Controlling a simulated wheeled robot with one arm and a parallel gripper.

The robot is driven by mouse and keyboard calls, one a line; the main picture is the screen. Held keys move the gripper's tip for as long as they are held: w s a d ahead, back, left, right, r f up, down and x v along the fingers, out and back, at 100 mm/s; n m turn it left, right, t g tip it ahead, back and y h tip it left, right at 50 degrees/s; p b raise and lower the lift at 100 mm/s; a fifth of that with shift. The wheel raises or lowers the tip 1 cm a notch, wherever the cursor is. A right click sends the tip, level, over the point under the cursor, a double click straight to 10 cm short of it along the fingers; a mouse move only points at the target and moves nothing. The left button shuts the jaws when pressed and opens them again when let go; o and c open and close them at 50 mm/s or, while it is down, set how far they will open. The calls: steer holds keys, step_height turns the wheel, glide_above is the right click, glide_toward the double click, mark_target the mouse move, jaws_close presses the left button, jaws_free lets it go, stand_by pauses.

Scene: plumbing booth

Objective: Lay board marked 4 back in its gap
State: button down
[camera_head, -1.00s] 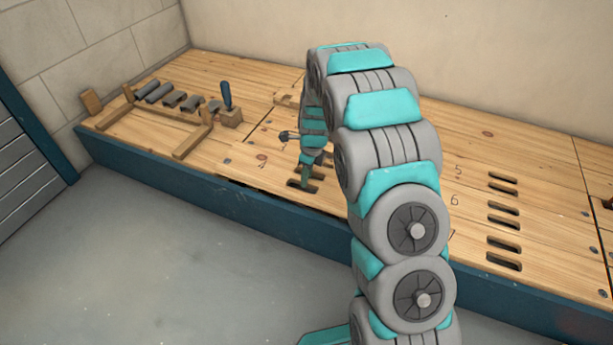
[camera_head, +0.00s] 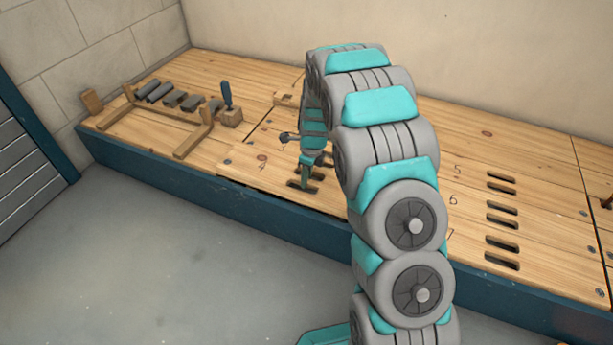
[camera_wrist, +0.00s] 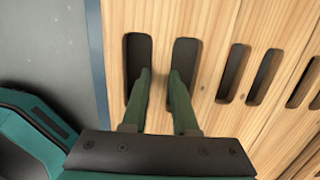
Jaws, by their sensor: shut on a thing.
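The board marked 4 (camera_head: 240,166) is a pale wooden plank at the bench's front edge, its number left of my gripper. My gripper (camera_head: 304,184) points down at its two slots. In the wrist view, the gripper's green fingers (camera_wrist: 158,85) reach into the slots and are shut on the wooden strip (camera_wrist: 160,50) between them. The board lies along the front edge, close against the neighbouring board. I cannot tell whether it is fully flush. My arm hides its right end.
Boards marked 5 and 6 (camera_head: 475,205) with several slots lie to the right. The blue bench front (camera_head: 160,175) borders clear floor (camera_head: 150,270).

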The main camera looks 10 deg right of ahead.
mark_target(309, 181)
steer(key=shift+f+p, duration=0.35)
steer(key=shift+f, duration=1.1)
steer(key=shift+p, duration=0.4)
steer(key=shift+f, duration=0.15)
stand_by(0.6)
steer(key=c, duration=0.6)
jaws_free()
steer(key=r, duration=0.4)
steer(key=r+p, duration=0.1)
steer(key=r, duration=0.2)
steer(key=shift+s+d, duration=0.2)
steer(key=shift+d, duration=0.15)
steer(key=shift+s+r, duration=0.15)
steer(key=shift+r, duration=0.25)
